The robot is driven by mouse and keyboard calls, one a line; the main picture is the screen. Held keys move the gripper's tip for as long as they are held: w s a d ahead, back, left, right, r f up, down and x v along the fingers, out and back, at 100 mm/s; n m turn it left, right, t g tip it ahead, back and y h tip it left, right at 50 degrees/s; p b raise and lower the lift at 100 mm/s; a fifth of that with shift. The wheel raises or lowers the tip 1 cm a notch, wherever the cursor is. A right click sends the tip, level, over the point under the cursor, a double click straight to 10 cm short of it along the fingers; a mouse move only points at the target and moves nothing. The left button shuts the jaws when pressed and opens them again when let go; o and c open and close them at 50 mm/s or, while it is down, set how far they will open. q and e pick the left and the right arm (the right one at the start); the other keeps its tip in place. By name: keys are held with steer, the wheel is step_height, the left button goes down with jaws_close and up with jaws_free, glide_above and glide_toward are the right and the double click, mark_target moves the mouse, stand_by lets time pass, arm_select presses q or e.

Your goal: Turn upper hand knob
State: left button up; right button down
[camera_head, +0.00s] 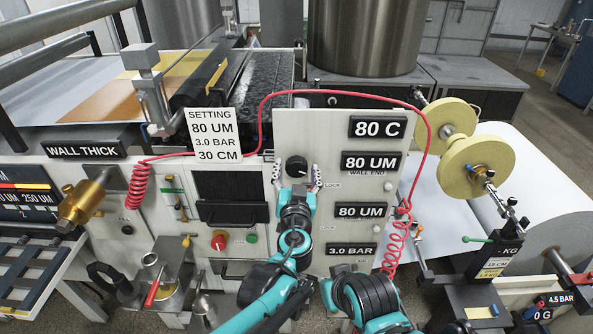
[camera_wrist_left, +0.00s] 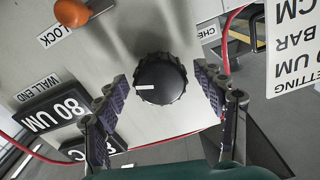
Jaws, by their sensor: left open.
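The upper hand knob (camera_head: 296,167) is black, round and ridged, with a white mark, on the light panel of the machine. It also shows in the left wrist view (camera_wrist_left: 160,80), with its white mark pointing left in that picture. My left gripper (camera_head: 299,176) is at the knob, its open fingers on either side of it. In the left wrist view, the left gripper (camera_wrist_left: 163,82) has one finger on each side of the knob, with small visible gaps. Part of my right arm shows at the bottom of the head view; its gripper is not visible.
Display plates, including the 80 C plate (camera_head: 377,127), sit right of the knob. A red hose (camera_head: 420,107) loops over the panel. A settings sign (camera_head: 212,135) stands to the left. An orange-brown lock knob (camera_wrist_left: 71,13) is near the black knob in the wrist view.

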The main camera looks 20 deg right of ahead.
arm_select(q)
steer(key=c, duration=1.2)
steer(key=shift+o, duration=0.2)
steer(key=m, duration=0.4)
steer(key=shift+m, duration=1.8)
